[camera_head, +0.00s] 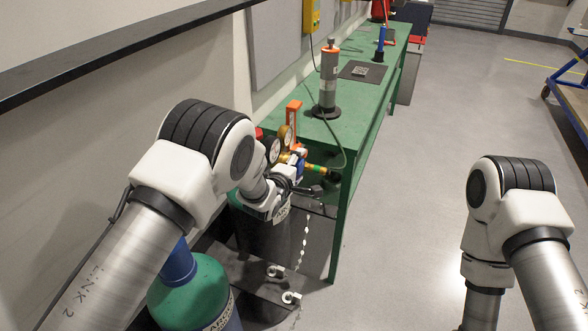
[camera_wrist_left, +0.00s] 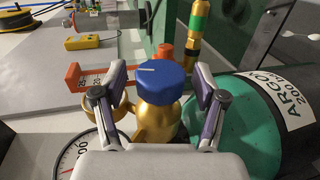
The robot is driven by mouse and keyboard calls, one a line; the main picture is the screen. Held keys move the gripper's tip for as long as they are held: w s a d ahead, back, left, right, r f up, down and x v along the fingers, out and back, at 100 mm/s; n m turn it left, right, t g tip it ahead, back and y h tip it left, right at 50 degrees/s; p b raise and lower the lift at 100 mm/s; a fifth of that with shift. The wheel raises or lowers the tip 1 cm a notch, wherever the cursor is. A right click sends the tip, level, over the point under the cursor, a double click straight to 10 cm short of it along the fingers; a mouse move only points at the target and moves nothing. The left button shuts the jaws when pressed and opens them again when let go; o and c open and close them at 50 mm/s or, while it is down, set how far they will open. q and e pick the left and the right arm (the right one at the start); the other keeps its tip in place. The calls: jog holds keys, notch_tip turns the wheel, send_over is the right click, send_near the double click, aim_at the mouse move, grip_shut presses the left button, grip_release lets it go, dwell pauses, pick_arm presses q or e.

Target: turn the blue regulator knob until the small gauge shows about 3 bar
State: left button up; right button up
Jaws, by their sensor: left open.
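The blue regulator knob (camera_wrist_left: 163,84), with a white mark on its top, sits on a gold-coloured regulator body (camera_wrist_left: 158,119). It also shows partly behind the gripper in the head view (camera_head: 298,165). My left gripper (camera_wrist_left: 158,76) is open, with one finger on each side of the knob; gaps show between fingers and knob. In the head view the left gripper (camera_head: 305,181) is at the regulator. Two round gauges, one (camera_head: 287,137) and another (camera_head: 272,150), are too small to read. In the wrist view a gauge (camera_wrist_left: 92,156) is cut off and its needle is unclear.
A dark cylinder with a green shoulder (camera_wrist_left: 226,120) stands beside the regulator; another green-topped cylinder (camera_head: 203,285) is nearer. An orange bracket (camera_head: 293,122) stands behind the gauges.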

pick_arm(q)
jog(key=v, duration=1.1)
jog(key=shift+s+a, duration=0.2)
jog(key=shift+s, duration=0.1)
